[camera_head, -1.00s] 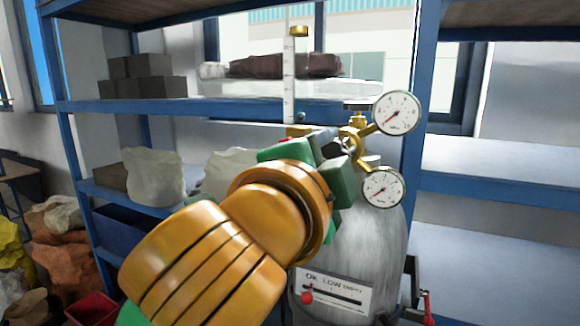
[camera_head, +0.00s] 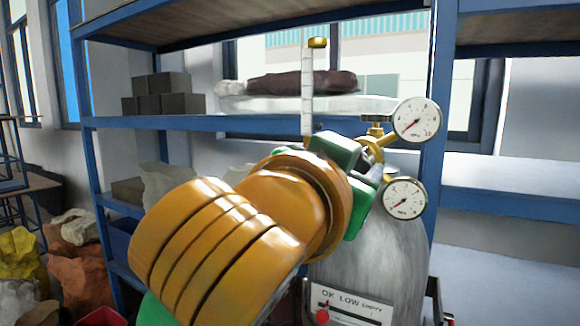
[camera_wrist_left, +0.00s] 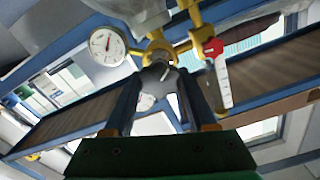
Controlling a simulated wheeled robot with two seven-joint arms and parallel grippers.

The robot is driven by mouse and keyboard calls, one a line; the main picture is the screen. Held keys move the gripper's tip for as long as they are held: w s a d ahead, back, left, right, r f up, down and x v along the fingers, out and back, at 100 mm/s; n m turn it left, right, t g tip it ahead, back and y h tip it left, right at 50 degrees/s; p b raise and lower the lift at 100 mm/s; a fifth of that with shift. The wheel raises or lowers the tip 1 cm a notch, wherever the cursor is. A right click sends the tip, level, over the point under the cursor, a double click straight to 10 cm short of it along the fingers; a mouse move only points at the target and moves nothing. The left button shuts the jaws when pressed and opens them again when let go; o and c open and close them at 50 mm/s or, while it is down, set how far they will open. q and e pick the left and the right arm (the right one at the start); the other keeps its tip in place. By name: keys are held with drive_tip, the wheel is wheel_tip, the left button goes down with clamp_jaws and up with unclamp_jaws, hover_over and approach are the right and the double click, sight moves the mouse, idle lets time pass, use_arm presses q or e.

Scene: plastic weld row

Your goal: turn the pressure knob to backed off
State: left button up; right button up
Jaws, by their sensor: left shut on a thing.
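A brass regulator (camera_head: 375,140) with two round white gauges sits on top of a grey gas cylinder (camera_head: 372,255). The upper gauge (camera_head: 416,119) and lower gauge (camera_head: 404,198) both have red needles pointing to the lower left. My left gripper (camera_wrist_left: 160,78) is shut on the dark pressure knob (camera_wrist_left: 157,80), which sits between its fingers in the left wrist view. In the head view my orange wrist and green gripper hide the knob. The knob's setting cannot be read. My right gripper is not in view.
A clear flow tube (camera_head: 307,90) with a brass top stands left of the regulator; its red knob (camera_wrist_left: 213,47) is close to the fingers in the wrist view. A blue shelf (camera_head: 200,122) with grey blocks (camera_head: 160,95) is behind. An OK/LOW label (camera_head: 350,303) is on the cylinder.

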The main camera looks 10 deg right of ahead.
use_arm(q)
drive_tip(key=shift+f+n, duration=0.1)
drive_tip(key=shift+n, duration=0.9)
drive_tip(key=o, duration=1.4)
drive_tip(key=shift+c, duration=0.2)
drive_tip(key=b+v, duration=0.3)
drive_tip(key=v, duration=0.4)
drive_tip(key=shift+b, duration=0.4)
